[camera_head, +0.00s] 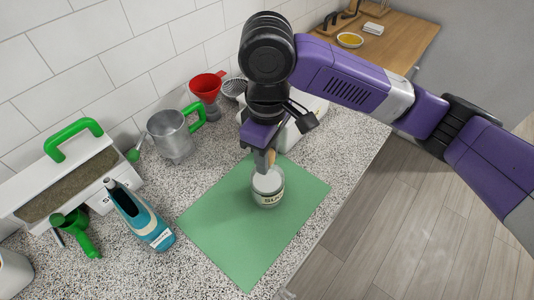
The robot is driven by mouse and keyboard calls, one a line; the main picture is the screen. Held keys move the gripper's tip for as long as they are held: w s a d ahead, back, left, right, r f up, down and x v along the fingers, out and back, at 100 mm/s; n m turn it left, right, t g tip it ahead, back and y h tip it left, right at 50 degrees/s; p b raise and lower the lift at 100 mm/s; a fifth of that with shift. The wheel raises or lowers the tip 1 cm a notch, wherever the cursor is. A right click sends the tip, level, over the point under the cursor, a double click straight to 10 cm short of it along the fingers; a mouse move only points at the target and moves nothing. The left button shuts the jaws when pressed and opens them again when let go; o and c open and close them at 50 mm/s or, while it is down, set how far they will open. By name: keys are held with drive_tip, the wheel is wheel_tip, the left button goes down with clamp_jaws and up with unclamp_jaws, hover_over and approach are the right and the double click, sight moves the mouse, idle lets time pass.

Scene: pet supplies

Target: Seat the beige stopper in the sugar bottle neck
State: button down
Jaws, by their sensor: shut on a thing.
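The sugar bottle (268,192) is a short clear jar with white contents and a pale label whose text is only partly legible. It stands upright on a green mat (245,240). My gripper (266,164) points down directly above the bottle and is shut on a small tan piece, which looks like the beige stopper (271,156). Most of the stopper is hidden by the fingers. The fingertips overlap the bottle's far rim in this view, so I cannot tell whether the stopper touches the neck.
A white object (288,138) lies behind my gripper. The near mat is clear.

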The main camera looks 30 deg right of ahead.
drive_tip(key=c, duration=1)
unclamp_jaws()
drive_tip(key=shift+r, duration=0.1)
